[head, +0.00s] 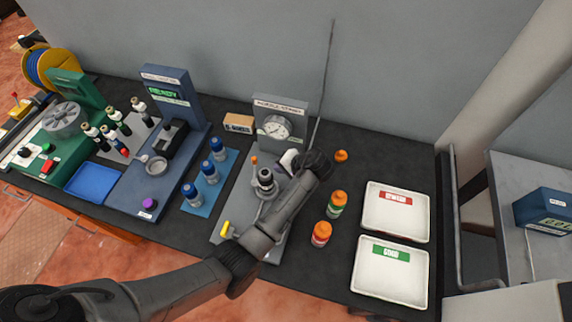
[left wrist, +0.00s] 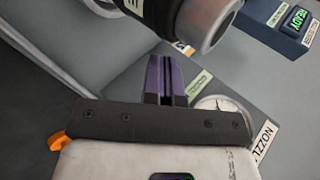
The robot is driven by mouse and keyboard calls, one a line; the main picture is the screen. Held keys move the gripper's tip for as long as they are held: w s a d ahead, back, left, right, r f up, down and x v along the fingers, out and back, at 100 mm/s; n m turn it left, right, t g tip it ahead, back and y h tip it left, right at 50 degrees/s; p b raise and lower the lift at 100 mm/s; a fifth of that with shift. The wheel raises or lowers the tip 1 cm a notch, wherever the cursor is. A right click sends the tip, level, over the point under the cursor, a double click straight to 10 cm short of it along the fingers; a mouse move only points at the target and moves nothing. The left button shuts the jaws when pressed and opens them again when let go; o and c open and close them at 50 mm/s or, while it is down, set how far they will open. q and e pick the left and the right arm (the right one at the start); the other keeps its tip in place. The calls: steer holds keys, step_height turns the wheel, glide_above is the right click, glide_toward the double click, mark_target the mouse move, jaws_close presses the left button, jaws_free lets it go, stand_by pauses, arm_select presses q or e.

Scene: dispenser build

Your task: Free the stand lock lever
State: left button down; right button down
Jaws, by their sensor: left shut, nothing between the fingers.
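The nozzle stand (head: 282,108) has a grey back plate with a round dial gauge (head: 276,127) and a grey base plate. A yellow handle (head: 226,230) stands at the base's front left corner; I cannot tell for sure whether it is the lock lever. A grey nozzle body (head: 266,180) is on the stand, with a small orange piece (head: 254,160) behind it. My left gripper (head: 289,161) is over the stand, right of the nozzle body. Its fingers (left wrist: 166,80) are shut and empty in the left wrist view, with the gauge (left wrist: 222,106) beyond. My wrist partly covers the stand.
Blue-capped bottles (head: 209,172) stand on a blue mat left of the stand. Orange-capped bottles (head: 321,234) stand to its right, near two white trays (head: 391,272). A thin dark rod (head: 325,80) rises behind the stand. A grey cylinder (left wrist: 210,25) is close to my left fingers.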

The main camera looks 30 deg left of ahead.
arm_select(q)
steer(key=x, duration=0.5)
steer(key=shift+a+r, duration=0.15)
steer(key=shift+a, duration=1.65)
